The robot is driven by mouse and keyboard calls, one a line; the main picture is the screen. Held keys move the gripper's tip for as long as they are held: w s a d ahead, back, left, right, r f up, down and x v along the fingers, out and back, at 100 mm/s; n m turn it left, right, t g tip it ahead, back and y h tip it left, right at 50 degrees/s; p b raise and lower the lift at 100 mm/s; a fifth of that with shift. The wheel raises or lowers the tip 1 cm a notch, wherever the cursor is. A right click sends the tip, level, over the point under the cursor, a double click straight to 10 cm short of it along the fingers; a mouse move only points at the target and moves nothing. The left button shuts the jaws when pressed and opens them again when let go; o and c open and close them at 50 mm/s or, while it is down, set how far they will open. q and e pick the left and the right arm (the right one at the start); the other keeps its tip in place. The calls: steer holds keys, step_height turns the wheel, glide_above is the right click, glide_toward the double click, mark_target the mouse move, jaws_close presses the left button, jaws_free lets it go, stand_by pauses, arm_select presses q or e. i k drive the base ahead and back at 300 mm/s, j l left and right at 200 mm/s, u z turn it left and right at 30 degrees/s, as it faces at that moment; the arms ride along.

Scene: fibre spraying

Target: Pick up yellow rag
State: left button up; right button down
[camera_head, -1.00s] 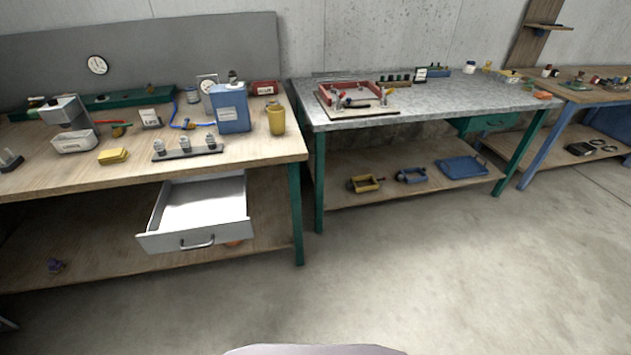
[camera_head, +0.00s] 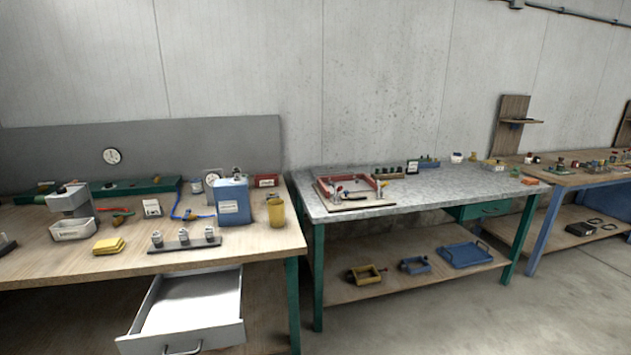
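A yellow folded rag (camera_head: 109,246) lies flat on the wooden top of the left workbench (camera_head: 60,268), near its front edge. Neither of my grippers shows in the head view.
An open white drawer (camera_head: 190,306) juts out below the left bench. A metal-topped bench (camera_head: 430,195) stands to the right, with bare floor in front.

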mark_target(112, 246)
steer(key=u, duration=1.4)
